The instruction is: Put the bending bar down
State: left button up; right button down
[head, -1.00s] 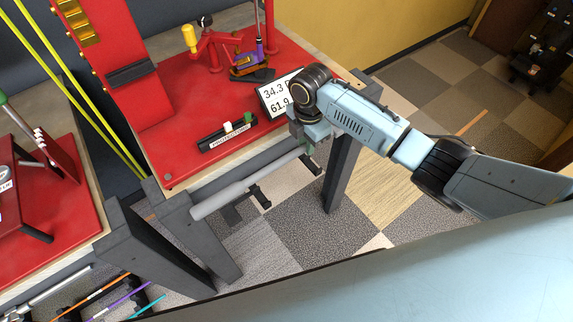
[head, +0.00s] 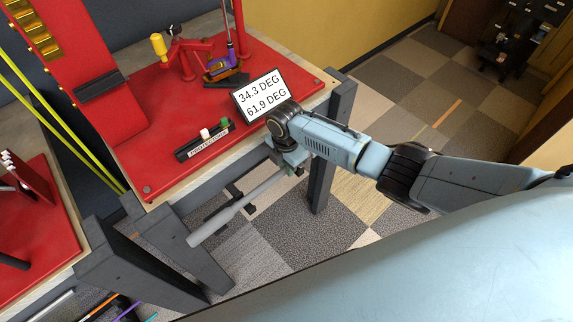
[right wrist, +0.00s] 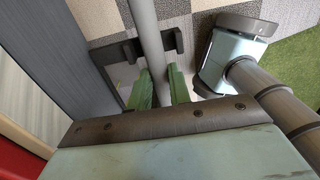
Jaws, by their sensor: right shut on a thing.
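The bending bar (head: 235,211) is a long grey bar with a thicker sleeve at its lower left end. My right gripper (head: 292,172) is shut on its upper right part, beside the front edge of the red-topped bench (head: 165,165). In the right wrist view the bar (right wrist: 147,35) runs up between the green fingers (right wrist: 155,90). A black hooked bracket (head: 236,193) sits low by the bench front. It also shows in the right wrist view (right wrist: 125,52), close to the bar. I cannot tell whether they touch. My left gripper is not in view.
On the bench are a display (head: 262,95) reading 34.3 and 61.9 DEG, a black labelled holder (head: 203,142) and a red fixture (head: 187,55). Dark bench legs (head: 322,180) stand near the bar. Open carpet (head: 400,95) lies to the right.

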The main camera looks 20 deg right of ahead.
jog(key=shift+f, duration=0.1)
jog(key=c, duration=1.4)
grip_release()
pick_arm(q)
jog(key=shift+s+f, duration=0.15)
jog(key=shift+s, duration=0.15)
pick_arm(e)
jog(key=shift+o, duration=0.5)
jog(key=shift+r, duration=0.3)
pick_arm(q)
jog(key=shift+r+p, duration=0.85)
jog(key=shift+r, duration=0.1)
pick_arm(e)
notch_tip(320, 180, up, 12)
jog(key=shift+f, duration=0.15)
jog(key=shift+a, duration=0.1)
